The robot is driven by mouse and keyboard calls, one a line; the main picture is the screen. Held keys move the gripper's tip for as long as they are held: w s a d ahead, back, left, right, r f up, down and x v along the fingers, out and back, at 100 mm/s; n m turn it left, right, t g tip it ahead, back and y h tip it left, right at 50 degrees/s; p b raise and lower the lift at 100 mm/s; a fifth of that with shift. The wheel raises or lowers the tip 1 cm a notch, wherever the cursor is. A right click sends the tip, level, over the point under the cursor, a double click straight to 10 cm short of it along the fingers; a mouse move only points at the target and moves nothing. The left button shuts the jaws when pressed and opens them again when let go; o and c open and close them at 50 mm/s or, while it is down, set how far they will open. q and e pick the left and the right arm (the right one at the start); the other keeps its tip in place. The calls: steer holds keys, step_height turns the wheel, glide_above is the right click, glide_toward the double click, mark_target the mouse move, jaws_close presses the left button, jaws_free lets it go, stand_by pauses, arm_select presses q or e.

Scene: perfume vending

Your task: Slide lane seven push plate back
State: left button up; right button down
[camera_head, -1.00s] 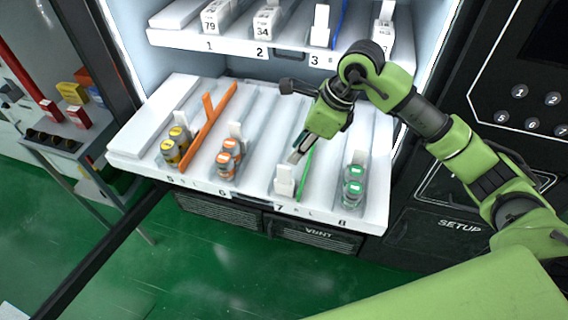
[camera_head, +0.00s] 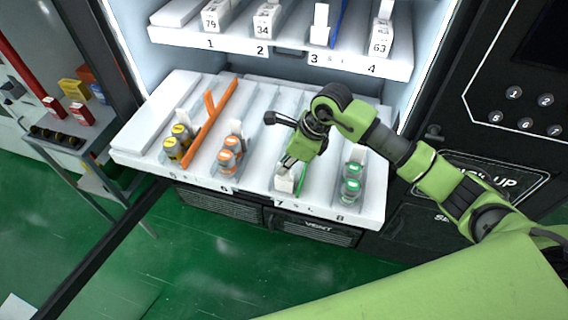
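The lane seven push plate (camera_head: 284,184) is a small white block near the front of lane seven on the pulled-out lower shelf (camera_head: 246,187). My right gripper (camera_head: 287,164) reaches down from the right, with its fingertips at the top and back of the plate. I cannot tell whether they touch it, or whether the fingers are open or shut. A green divider (camera_head: 303,181) stands just right of the plate, partly hidden by the gripper. No product shows in front of the plate. My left gripper is not in view.
Orange-labelled bottles (camera_head: 230,155) stand in lane six, yellow ones (camera_head: 178,142) in lane five, and green-capped ones (camera_head: 351,182) in lane eight. An orange divider (camera_head: 209,124) runs slanted near lane five. The upper shelf (camera_head: 235,43) overhangs the back.

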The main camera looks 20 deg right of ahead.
steer(key=w+d+b, duration=0.5)
steer(key=w+b, duration=0.3)
steer(key=w, duration=0.1)
steer(key=shift+d, duration=0.2)
steer(key=c, duration=2.2)
jaws_free()
steer(key=shift+o, duration=0.2)
